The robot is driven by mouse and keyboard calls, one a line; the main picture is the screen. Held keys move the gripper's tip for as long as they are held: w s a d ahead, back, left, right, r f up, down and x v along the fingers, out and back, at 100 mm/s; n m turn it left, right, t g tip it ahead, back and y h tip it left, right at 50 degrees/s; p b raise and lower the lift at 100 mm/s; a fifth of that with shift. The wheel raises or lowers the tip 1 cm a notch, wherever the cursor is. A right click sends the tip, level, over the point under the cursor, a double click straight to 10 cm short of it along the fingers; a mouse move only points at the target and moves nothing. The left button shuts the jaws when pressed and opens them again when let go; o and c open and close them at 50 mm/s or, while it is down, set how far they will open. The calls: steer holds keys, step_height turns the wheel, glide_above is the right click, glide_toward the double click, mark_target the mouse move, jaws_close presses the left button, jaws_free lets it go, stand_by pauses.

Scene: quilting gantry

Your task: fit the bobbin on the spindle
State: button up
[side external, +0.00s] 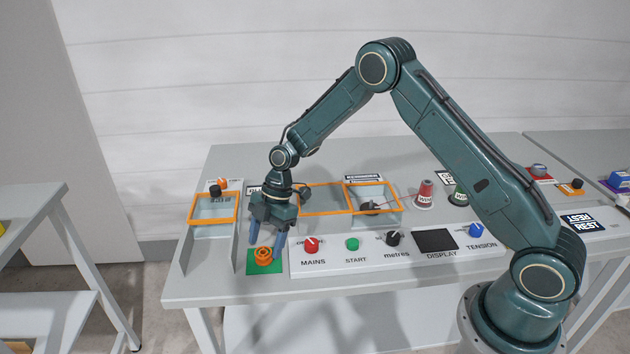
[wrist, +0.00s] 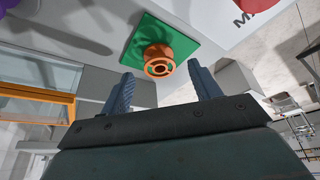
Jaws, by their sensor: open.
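The bobbin (side external: 263,256) is a small orange flanged spool standing on a green square pad (side external: 278,267) at the front left of the bench. In the wrist view the bobbin (wrist: 158,53) shows its round end and central hole, with the green pad (wrist: 128,53) under it. My gripper (side external: 267,240) is open and points down over the bobbin. In the wrist view its two fingers (wrist: 161,73) stand apart, one to each side of the bobbin, which lies beyond their tips. I cannot pick out the spindle for certain; a small dark part (side external: 370,207) sits in the right orange-framed opening.
Orange frames (side external: 213,222) edge openings behind the pad. The front panel has a red MAINS knob (side external: 311,244), green START button (side external: 352,243), black knob (side external: 393,238) and blue TENSION knob (side external: 476,230).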

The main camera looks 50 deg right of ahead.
steer(key=shift+x, duration=1)
steer(key=shift+c, duration=0.4)
steer(key=c, duration=1)
